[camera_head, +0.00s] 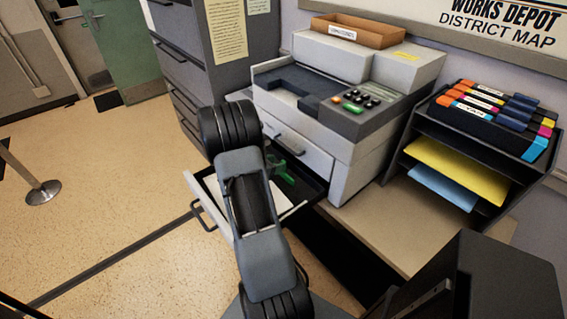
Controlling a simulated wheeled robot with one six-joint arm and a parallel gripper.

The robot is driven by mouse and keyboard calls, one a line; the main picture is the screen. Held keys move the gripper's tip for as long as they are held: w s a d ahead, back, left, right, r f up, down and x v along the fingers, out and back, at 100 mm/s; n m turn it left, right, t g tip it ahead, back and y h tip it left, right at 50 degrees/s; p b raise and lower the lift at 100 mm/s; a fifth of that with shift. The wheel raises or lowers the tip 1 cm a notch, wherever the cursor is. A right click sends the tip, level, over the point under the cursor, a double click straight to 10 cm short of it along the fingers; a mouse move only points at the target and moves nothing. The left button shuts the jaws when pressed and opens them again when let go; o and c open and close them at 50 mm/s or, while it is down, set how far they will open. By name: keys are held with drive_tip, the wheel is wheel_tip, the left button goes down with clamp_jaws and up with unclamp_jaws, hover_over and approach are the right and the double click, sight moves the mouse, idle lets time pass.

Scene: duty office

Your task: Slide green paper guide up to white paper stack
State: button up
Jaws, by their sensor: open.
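The white paper stack (279,203) lies in the pulled-out paper tray (304,194) at the front of the printer. Its middle is hidden behind my arm; white also shows to the left of the arm. The green paper guide (287,178) stands in the tray's right rear part, close to the printer front. I cannot tell how wide the gap between guide and stack is. My arm reaches over the tray. My gripper is hidden behind my own arm links, so its place relative to the guide does not show.
The grey and white printer (345,110) carries a brown box (358,30) on top. A grey cabinet (180,65) stands behind left. Open floor lies left of the tray.

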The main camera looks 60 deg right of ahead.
sight(283, 161)
drive_tip(key=shift+x, duration=2.2)
clamp_jaws()
